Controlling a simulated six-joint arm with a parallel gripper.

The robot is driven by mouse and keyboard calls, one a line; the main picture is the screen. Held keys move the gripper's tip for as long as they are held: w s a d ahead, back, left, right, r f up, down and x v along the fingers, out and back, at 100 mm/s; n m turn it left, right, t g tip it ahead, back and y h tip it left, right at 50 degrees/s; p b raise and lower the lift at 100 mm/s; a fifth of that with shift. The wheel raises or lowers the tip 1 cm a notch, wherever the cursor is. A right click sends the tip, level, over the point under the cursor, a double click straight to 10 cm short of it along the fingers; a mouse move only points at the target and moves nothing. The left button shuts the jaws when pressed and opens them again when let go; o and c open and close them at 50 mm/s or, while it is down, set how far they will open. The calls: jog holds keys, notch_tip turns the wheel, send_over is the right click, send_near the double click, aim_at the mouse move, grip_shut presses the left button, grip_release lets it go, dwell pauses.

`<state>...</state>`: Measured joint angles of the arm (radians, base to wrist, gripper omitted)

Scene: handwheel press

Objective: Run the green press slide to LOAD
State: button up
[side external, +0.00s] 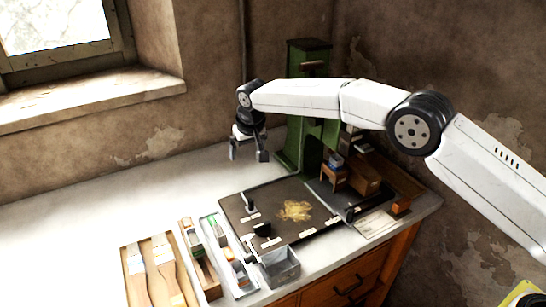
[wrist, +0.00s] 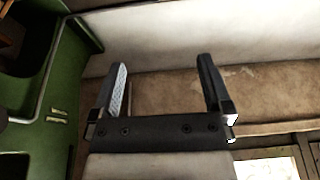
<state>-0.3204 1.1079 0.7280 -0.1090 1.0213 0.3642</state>
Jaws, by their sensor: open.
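The green press (side external: 296,143) stands upright at the back of the bench, partly hidden behind my arm. My gripper (side external: 248,156) is open and empty, hanging in the air to the left of the press, apart from it. In the wrist view my gripper (wrist: 163,62) shows two spread fingers with nothing between them. Green metal of the press (wrist: 32,95) fills the left of that view, with small pale marks on it. The slide and handwheel cannot be made out clearly, and no LOAD label is readable.
A dark board (side external: 236,208) with small black uprights and a yellowish patch lies before the press. Brushes in a wooden tray (side external: 150,270), a narrow tray (side external: 228,262) and a grey metal box (side external: 280,267) line the front. The bench's left rear is clear.

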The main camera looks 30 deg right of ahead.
notch_tip(320, 180, up, 9)
jog(key=g, duration=0.3)
send_over(351, 210)
notch_tip(351, 210, down, 17)
jog(key=shift+d+r, duration=0.1)
jog(key=shift+d, duration=0.05)
jog(key=shift+f, duration=0.4)
dwell(0.5)
jog(key=shift+f, duration=4.85)
grip_shut()
